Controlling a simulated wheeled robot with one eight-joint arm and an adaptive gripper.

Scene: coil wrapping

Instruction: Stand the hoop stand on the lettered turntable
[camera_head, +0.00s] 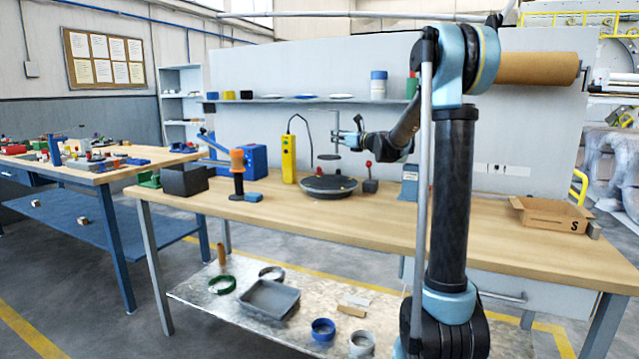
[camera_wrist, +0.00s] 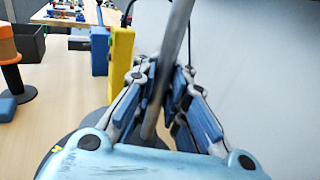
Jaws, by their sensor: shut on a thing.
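The hoop stand (camera_head: 329,156) shows in the head view as a thin grey upright rod with a small dark round base. My gripper (camera_head: 346,138) is shut on its rod and holds the stand upright. The base hangs above the lettered turntable (camera_head: 328,187), a dark round disc on the wooden bench, with a visible gap between them. In the wrist view the grey rod (camera_wrist: 174,62) runs between my blue fingers (camera_wrist: 163,92) and looks slightly tilted. Part of the dark turntable (camera_wrist: 68,146) shows below. The letters are too small to read.
A yellow control box (camera_head: 289,158) with a curved cable stands behind left of the turntable. A red-knobbed dark block (camera_head: 370,184) is close on its right. An orange-topped spool (camera_head: 237,172) stands left. A shelf (camera_head: 310,100) runs behind. The bench front is clear.

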